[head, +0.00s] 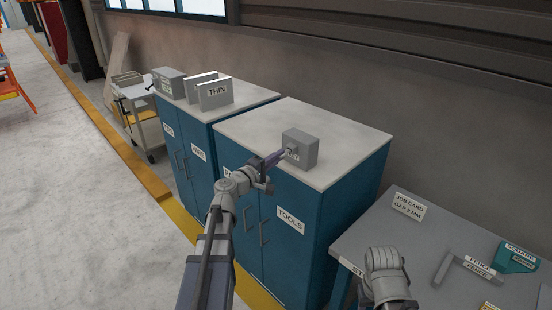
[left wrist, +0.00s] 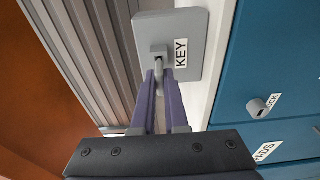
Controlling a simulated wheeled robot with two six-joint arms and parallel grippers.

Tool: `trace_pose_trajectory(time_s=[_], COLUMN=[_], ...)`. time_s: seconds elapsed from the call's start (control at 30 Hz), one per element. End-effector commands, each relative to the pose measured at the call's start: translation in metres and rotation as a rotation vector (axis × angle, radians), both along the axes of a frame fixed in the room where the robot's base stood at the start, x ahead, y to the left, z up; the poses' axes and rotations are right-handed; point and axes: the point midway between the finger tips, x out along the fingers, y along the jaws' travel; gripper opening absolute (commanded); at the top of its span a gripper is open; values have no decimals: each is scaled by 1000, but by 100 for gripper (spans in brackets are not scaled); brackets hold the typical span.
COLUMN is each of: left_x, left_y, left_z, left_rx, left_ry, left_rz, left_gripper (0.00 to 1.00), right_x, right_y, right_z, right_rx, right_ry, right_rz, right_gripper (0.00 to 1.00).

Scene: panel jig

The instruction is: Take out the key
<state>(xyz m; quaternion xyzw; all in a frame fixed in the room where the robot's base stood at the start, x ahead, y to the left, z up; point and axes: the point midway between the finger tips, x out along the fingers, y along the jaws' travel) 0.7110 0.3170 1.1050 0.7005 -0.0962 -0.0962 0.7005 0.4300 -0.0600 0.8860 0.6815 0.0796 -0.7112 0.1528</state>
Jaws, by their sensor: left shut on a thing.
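A grey block (head: 301,149) stands on top of the right blue cabinet. In the left wrist view the block (left wrist: 190,35) carries a KEY label, and a small grey key (left wrist: 158,58) sticks out of its face. My left gripper (head: 284,155) reaches the front of the block. In the left wrist view its two purple fingers (left wrist: 164,78) are shut on the key's outer end. The key's inner end is hidden at the block. My right gripper is not in view; only part of my right arm shows at the bottom right.
The right cabinet (head: 264,123) has free top around the block. The left cabinet (head: 250,98) bears grey panels, one marked THIN (head: 215,94), and another grey block (head: 169,82). A grey bench (head: 450,225) holds a fence (head: 470,266) and a teal square (head: 517,258). A cart (head: 145,115) stands behind.

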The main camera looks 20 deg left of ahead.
Motion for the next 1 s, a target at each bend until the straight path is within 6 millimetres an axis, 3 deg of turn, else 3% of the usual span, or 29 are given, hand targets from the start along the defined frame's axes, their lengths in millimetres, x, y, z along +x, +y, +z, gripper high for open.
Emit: trace_pose_trajectory(time_s=[0.8, 0.83, 1.0], left_x=[19, 19, 18], left_y=[-8, -8, -7], left_z=[0, 0, 0], left_rx=[0, 0, 0], left_ry=[0, 0, 0], left_rz=[0, 0, 0], left_gripper=[0, 12, 31], right_x=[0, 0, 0], right_y=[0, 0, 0], right_z=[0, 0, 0], right_rx=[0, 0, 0], right_ry=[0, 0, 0], right_rz=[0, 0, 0], right_gripper=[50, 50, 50])
